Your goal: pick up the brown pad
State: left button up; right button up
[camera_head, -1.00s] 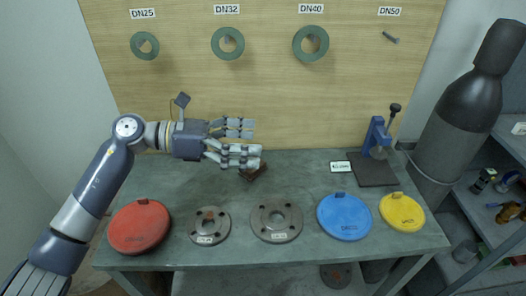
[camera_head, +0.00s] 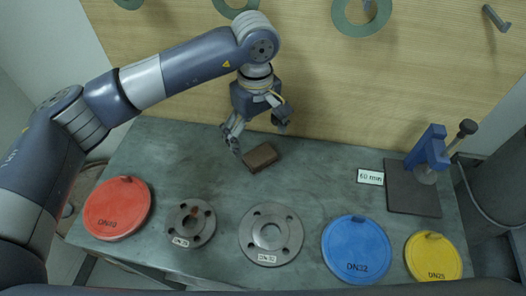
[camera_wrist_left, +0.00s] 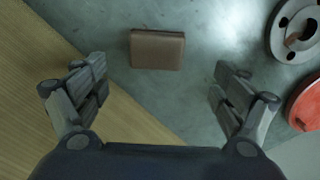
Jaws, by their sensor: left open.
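The brown pad (camera_head: 261,157) is a small flat block lying on the grey-green table near the back board. In the left wrist view the brown pad (camera_wrist_left: 157,50) lies ahead of and between the fingers, apart from both. My left gripper (camera_head: 257,137) points down just behind the pad, close to it. In the left wrist view my left gripper (camera_wrist_left: 164,84) is open and empty, with a finger on each side. My right gripper is not in view.
On the table (camera_head: 310,178) a red disc (camera_head: 118,207), two grey flanges (camera_head: 191,224) (camera_head: 271,234), a blue disc (camera_head: 356,248) and a yellow disc (camera_head: 433,256) line the front. A blue clamp stand (camera_head: 428,150) and a "60 mm" label (camera_head: 370,177) are at right. The wooden board (camera_head: 330,90) rises behind.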

aim_at(260, 154)
pick_arm(q)
jog(key=shift+s+f, duration=0.1)
jog(key=shift+f, duration=0.85)
jog(key=shift+d+f+p, duration=0.15)
jog(key=shift+f+p, duration=0.45)
jog(key=shift+f, duration=0.05)
jog(key=f+p, duration=0.1)
jog(key=f, duration=0.2)
jog(key=shift+s+d+f+p, duration=0.1)
jog(key=shift+d+f+p, duration=0.1)
jog(key=shift+p, duration=0.15)
jog(key=shift+f, duration=0.5)
jog(key=c, duration=1.2)
